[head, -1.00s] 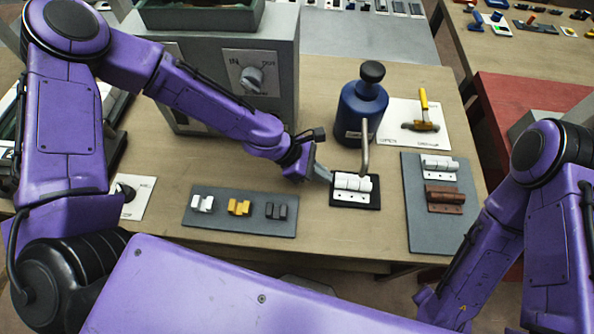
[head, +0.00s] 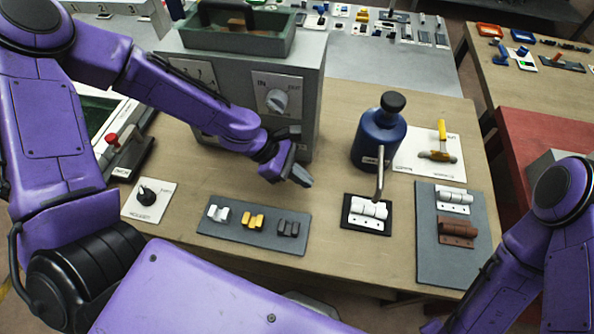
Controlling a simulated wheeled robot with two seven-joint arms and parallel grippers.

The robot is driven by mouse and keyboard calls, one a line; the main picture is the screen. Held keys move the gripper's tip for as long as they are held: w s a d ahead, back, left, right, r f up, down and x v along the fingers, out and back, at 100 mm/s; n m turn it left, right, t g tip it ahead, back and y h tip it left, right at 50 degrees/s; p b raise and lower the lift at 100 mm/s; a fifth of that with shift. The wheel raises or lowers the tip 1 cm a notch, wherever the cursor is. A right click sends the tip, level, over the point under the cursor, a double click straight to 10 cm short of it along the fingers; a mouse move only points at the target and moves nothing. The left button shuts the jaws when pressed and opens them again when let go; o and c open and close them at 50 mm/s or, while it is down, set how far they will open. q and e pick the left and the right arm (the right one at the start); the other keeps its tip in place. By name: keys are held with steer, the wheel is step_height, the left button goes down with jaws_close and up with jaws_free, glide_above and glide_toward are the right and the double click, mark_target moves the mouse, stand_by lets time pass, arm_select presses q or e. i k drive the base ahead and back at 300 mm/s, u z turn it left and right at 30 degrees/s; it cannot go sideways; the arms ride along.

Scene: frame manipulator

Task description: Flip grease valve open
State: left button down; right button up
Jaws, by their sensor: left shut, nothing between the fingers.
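A valve-like fitting with an upright yellow handle (head: 442,131) and a brass-coloured body (head: 436,156) sits on a white plate (head: 407,161) at the back right of the table. The print on the plate is too small to read, so I cannot tell whether it is the grease valve. My left gripper (head: 300,178) is shut and empty above the table, in front of the grey box and left of the blue oil can. It is well apart from the yellow handle. My right gripper is out of view; only its arm shows at the right edge.
The blue can (head: 378,138) stands between my left gripper and the yellow handle, its spout over a white hinge (head: 367,211). A grey box (head: 310,110) with a dial is behind the gripper. A red-knobbed lever (head: 112,139) and a black knob (head: 147,196) are at left.

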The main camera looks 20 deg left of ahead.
mark_target(443, 139)
steer(key=k, duration=1)
